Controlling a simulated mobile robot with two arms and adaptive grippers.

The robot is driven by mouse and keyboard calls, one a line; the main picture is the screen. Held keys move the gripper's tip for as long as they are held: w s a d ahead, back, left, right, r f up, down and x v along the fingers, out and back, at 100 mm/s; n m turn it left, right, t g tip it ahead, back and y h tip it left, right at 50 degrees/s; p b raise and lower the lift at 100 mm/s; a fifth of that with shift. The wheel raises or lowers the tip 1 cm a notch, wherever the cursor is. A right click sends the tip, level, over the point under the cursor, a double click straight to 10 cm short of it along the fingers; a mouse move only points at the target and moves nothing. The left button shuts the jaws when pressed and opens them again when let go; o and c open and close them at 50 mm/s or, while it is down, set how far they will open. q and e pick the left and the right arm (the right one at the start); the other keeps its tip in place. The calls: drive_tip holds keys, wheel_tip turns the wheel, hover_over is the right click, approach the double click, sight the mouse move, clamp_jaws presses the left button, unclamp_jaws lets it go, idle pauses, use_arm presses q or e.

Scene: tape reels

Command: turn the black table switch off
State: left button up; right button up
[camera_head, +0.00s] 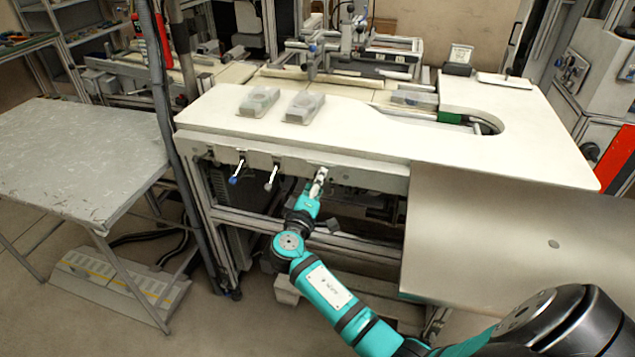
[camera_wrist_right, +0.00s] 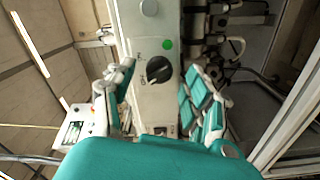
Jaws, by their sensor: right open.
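The black table switch (camera_wrist_right: 158,69) is a round rotary knob on a pale panel, with small lettering beside it on the left. My right gripper (camera_wrist_right: 162,72) is open, with one teal finger on each side of the knob. I see clear gaps, and neither finger seems to touch it. In the head view my right gripper (camera_head: 319,181) is at the front edge of the white table (camera_head: 390,140). The switch cannot be made out there. My left gripper is not in view.
A green dot (camera_wrist_right: 167,45) and a grey round part (camera_wrist_right: 149,8) sit on the same panel. A blue-tipped lever (camera_head: 234,177) and a pale lever (camera_head: 270,181) hang from the table front, left of my gripper. A large grey panel (camera_head: 490,235) stands to the right.

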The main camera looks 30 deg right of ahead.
drive_tip(key=v, duration=1.1)
drive_tip(key=s+a+f+n+g+y, duration=0.1)
drive_tip(key=s+a+f+g+y, duration=0.15)
drive_tip(key=f, duration=0.95)
drive_tip(key=s+a+f+n+g+y, duration=0.15)
drive_tip(key=s+f+y, duration=0.25)
drive_tip(key=f, duration=0.7)
drive_tip(key=s+a+f+n+g+y, duration=0.1)
drive_tip(key=s+f+n+y, duration=0.2)
drive_tip(key=f, duration=0.9)
drive_tip(key=s+f+m+g+y, duration=0.1)
drive_tip(key=s+f, duration=0.5)
drive_tip(key=s, duration=0.6)
drive_tip(key=s+f+m+g+y, duration=0.1)
drive_tip(key=s+f+m+g, duration=0.2)
drive_tip(key=s+f, duration=0.3)
drive_tip(key=s+f+m+g+y, duration=0.1)
drive_tip(key=s+f, duration=0.5)
drive_tip(key=s, duration=1.1)
drive_tip(key=shift+s+f+m+g+y+p, duration=0.35)
drive_tip(key=shift+m+y, duration=0.2)
drive_tip(key=shift+m, duration=0.5)
drive_tip(key=shift+c, duration=0.4)
